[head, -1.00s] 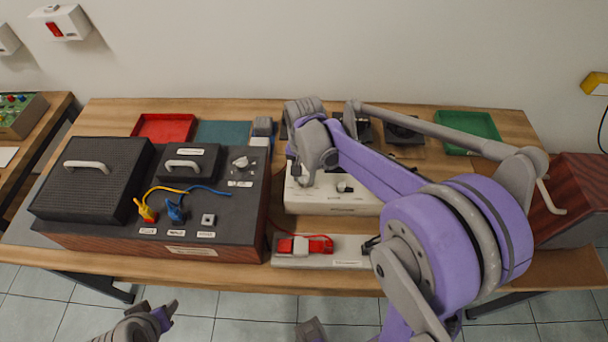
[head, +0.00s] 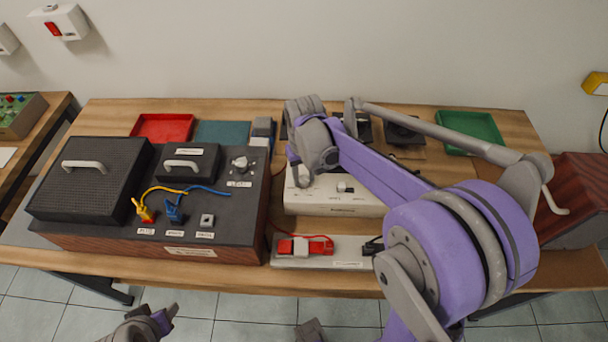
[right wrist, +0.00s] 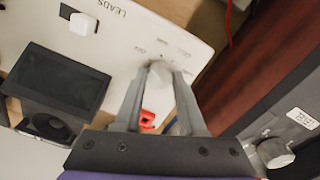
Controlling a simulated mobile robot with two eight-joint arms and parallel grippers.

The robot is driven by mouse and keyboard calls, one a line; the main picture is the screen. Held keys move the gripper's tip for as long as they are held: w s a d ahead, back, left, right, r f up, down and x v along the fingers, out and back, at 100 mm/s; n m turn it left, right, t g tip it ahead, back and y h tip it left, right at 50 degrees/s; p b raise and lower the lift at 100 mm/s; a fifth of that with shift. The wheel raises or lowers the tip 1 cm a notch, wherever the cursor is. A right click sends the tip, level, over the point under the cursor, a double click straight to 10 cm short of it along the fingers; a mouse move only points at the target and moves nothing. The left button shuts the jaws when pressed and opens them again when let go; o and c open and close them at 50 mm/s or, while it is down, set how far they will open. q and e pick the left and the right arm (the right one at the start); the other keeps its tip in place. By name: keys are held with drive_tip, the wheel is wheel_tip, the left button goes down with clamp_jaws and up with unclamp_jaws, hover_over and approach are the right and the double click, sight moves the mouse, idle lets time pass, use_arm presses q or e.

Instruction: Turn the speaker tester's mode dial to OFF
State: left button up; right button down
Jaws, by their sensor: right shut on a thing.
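The speaker tester is a white box (head: 335,207) in the middle of the bench, partly covered by my right arm. In the right wrist view its pale panel (right wrist: 125,45) carries the word LEADS, a white knob (right wrist: 83,23) and the round grey mode dial (right wrist: 160,69). My right gripper (right wrist: 160,82) is shut on the mode dial, one finger on each side. In the head view this gripper (head: 301,178) points down at the tester's left part, and the dial is hidden. My left gripper (head: 165,318) hangs in front of the bench, away from everything; its jaw opening is unclear.
A dark speaker box (head: 160,225) with yellow and blue leads stands left of the tester. A grey strip with a red clip (head: 305,246) lies in front. Red (head: 161,127) and green (head: 470,130) trays lie behind. A wooden box (head: 580,205) stands right.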

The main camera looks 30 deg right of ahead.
sight(304, 179)
idle(0.4)
drive_tip(key=shift+c, duration=2.4)
unclamp_jaws()
wheel_tip(304, 179, up, 11)
drive_tip(key=shift+p, duration=0.45)
drive_tip(key=shift+f, duration=0.1)
